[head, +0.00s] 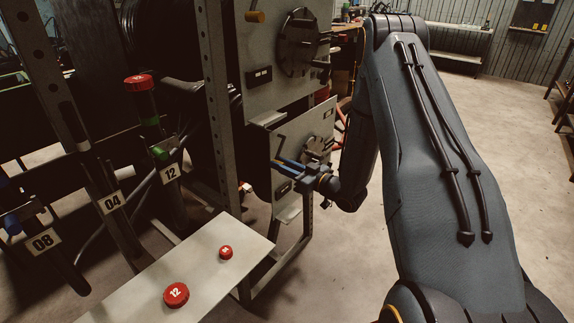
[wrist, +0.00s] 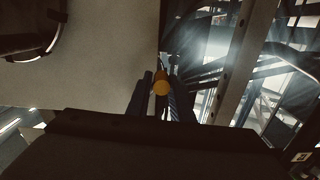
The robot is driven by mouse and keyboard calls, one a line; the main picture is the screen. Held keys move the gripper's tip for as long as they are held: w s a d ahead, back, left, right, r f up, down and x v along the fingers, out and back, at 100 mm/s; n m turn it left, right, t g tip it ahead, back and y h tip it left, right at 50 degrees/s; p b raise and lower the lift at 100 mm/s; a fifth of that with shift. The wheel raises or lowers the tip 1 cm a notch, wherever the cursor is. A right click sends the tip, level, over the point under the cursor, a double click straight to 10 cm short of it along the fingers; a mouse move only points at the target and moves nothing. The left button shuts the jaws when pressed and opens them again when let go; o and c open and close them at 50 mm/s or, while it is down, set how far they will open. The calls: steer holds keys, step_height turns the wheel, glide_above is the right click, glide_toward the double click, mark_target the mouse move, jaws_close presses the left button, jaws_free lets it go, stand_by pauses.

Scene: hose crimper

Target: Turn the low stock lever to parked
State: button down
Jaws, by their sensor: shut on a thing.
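The low stock lever shows in the wrist view as an orange knob (wrist: 161,87) between my two dark fingers. My gripper (wrist: 160,78) is shut on it. In the head view my gripper (head: 284,168) reaches left to the front of the lower grey panel (head: 318,122); the lever's knob is hidden there by the fingers. I cannot tell the lever's exact angle or read its position mark.
An upper panel (head: 259,48) carries another orange-knobbed lever (head: 255,17) and a round dark die head (head: 298,42). A grey upright post (head: 217,90) stands left of my gripper. A pale shelf (head: 205,262) holds two red caps. Floor at right is clear.

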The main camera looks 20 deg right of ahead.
steer(key=shift+w+d+f, duration=0.1)
steer(key=shift+w+d, duration=0.1)
steer(key=shift+d, duration=0.05)
steer(key=c, duration=1.6)
jaws_free()
steer(key=shift+c, duration=0.2)
steer(key=v, duration=0.7)
steer(key=shift+s+d+b, duration=0.25)
steer(key=shift+s+b, duration=0.1)
steer(key=shift+b, duration=0.1)
steer(key=shift+w, duration=0.1)
